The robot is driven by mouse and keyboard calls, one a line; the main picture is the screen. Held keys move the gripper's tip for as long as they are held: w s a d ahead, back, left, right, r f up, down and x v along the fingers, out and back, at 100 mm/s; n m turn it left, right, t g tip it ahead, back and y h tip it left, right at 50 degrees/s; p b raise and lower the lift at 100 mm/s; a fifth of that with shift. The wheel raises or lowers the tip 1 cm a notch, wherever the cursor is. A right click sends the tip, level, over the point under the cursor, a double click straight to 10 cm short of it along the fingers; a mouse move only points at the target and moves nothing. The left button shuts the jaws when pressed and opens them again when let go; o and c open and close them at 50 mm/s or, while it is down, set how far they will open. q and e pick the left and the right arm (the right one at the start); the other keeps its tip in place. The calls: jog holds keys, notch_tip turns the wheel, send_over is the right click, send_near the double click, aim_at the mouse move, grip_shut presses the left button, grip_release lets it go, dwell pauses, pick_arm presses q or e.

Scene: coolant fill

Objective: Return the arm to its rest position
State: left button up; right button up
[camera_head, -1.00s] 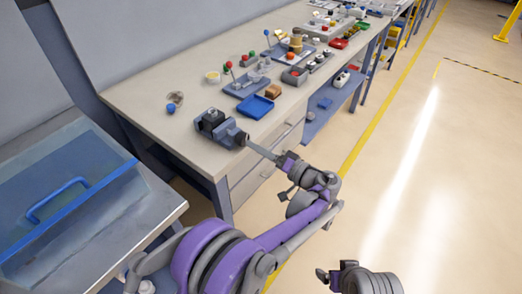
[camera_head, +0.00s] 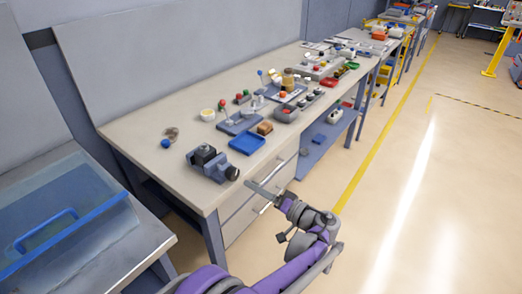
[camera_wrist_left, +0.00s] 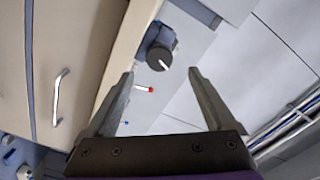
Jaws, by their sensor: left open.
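My left gripper (camera_head: 252,183) is in the head view at the end of a purple and grey arm, by the front edge of the workbench. Its fingers point back towards a dark grey boxy device (camera_head: 212,165) with a black knob, and a small gap lies between them. In the left wrist view both fingers (camera_wrist_left: 162,80) are spread apart with nothing between them. Beyond them is a dark round knob (camera_wrist_left: 160,57) on a blue-grey body. My right gripper is out of view.
The workbench (camera_head: 150,125) holds a blue tray (camera_head: 247,143), a brown block (camera_head: 265,128) and several small parts. Drawers with handles (camera_head: 263,207) are below the gripper.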

pick_arm(q)
jog(key=shift+a, duration=0.1)
jog(key=s+a+r+m+g+h+p, duration=0.1)
jog(key=s+a+g+h+p, duration=0.15)
jog(key=s+a, duration=0.4)
jog(key=s+a+r+g+h+p, duration=0.1)
jog(key=s+a+g+h, duration=0.15)
jog(key=a, duration=0.65)
jog(key=s+f+n+h+p, duration=0.1)
jog(key=s+h+p, duration=0.4)
jog(key=s, duration=1.6)
jog(key=d+h, duration=0.1)
jog(key=h, duration=0.3)
jog(key=shift+s+f+h, duration=0.15)
jog(key=shift+s+h, duration=0.05)
jog(key=shift+h, duration=0.1)
